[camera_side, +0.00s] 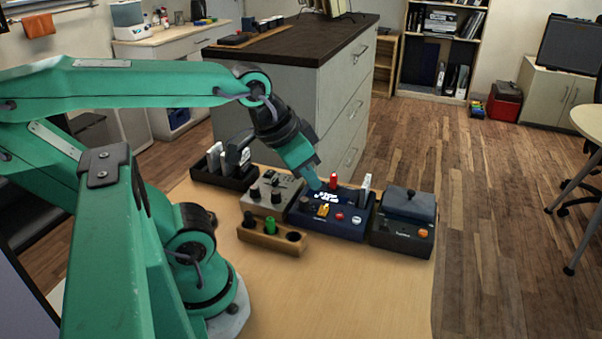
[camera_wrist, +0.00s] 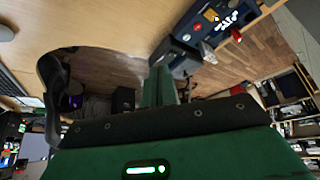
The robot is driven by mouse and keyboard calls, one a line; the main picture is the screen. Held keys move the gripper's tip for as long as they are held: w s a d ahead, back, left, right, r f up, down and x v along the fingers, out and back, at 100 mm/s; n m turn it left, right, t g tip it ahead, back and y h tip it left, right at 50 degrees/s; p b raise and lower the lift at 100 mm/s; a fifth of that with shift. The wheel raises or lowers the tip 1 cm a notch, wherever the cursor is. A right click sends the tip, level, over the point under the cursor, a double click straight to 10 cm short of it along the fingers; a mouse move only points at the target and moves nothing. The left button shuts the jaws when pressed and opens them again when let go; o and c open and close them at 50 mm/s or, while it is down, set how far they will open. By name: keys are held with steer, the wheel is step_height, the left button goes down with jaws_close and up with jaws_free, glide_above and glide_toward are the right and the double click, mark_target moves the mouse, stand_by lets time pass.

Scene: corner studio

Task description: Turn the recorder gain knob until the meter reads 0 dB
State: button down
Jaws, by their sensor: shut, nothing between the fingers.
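A grey box with several black knobs (camera_side: 271,194) stands on the light wood table. Beside it to the right is a dark blue box (camera_side: 349,229) with bright white marks, a yellow part and red and white buttons; it also shows at the top right of the wrist view (camera_wrist: 194,16). I cannot tell which box is the recorder, and no meter reading is legible. My gripper (camera_side: 313,183) points down just above the back left of the blue box, shut and empty; I cannot tell if it touches. In the wrist view it reaches up the middle (camera_wrist: 159,82).
A dark box with an orange button (camera_side: 404,221) stands right of the blue box. A wooden block with round holes and a green peg (camera_side: 271,238) lies in front. A black tray with upright white items (camera_side: 222,172) is at the left. The front table is clear.

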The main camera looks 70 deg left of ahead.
steer(key=c, duration=1.3)
jaws_free()
steer(key=shift+w+a, duration=0.1)
steer(key=shift+o, duration=0.7)
steer(key=shift+w+a+f+n, duration=0.1)
steer(key=shift+w+a+n, duration=0.1)
steer(key=shift+n, duration=0.1)
steer(key=n+g, duration=0.5)
steer(key=n, duration=0.9)
glide_above(304, 199)
step_height(304, 199, down, 11)
steer(key=shift+s+a+f, duration=0.1)
steer(key=shift+f, duration=0.1)
steer(key=shift+f, duration=0.1)
steer(key=shift+f, duration=3.8)
